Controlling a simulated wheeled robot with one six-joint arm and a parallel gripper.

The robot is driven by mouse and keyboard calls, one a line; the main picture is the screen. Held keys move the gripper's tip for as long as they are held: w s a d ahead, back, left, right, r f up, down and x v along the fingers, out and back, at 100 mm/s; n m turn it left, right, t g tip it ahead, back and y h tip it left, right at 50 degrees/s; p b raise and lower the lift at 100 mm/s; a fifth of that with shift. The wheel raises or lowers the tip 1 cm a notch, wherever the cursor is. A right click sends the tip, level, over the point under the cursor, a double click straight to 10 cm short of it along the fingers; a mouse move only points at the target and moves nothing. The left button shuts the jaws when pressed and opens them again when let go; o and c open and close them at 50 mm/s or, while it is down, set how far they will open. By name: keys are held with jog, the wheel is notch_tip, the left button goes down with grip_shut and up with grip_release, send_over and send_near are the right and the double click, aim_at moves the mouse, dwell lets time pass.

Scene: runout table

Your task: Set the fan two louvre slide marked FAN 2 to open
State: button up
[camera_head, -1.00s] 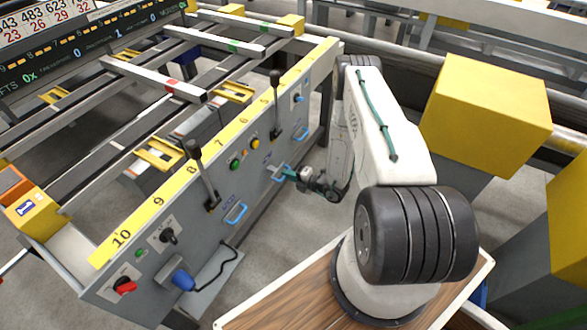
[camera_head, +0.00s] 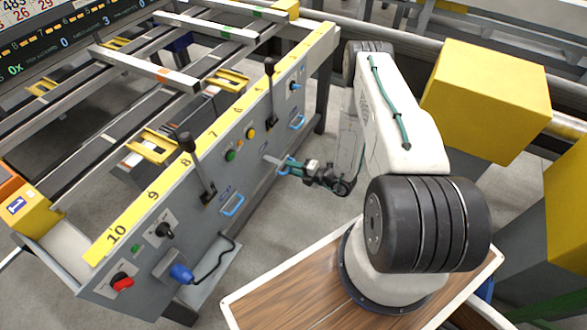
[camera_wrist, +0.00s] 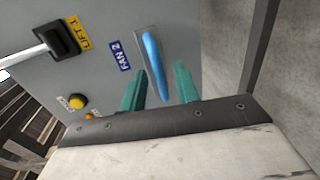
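The fan two louvre slide (camera_wrist: 154,65) is a blue bar handle on a pale plate in the grey panel, beside the blue label FAN 2 (camera_wrist: 119,56) in the wrist view. In the head view its plate (camera_head: 270,160) shows just left of my fingertips, and the handle is largely hidden there. My gripper (camera_wrist: 159,68) is open, with its two teal fingers apart on either side of the handle's lower end. I cannot tell whether either finger touches the handle. In the head view my gripper (camera_head: 284,165) is at the panel face.
Similar blue handles sit on the panel at lower left (camera_head: 232,204) and upper right (camera_head: 297,122). A black lever (camera_head: 205,178), a green button (camera_head: 231,155) and a yellow button (camera_head: 251,133) are nearby.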

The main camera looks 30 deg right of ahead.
jog(key=v, duration=0.7)
jog(key=shift+s+d, duration=0.2)
jog(key=shift+s, duration=0.05)
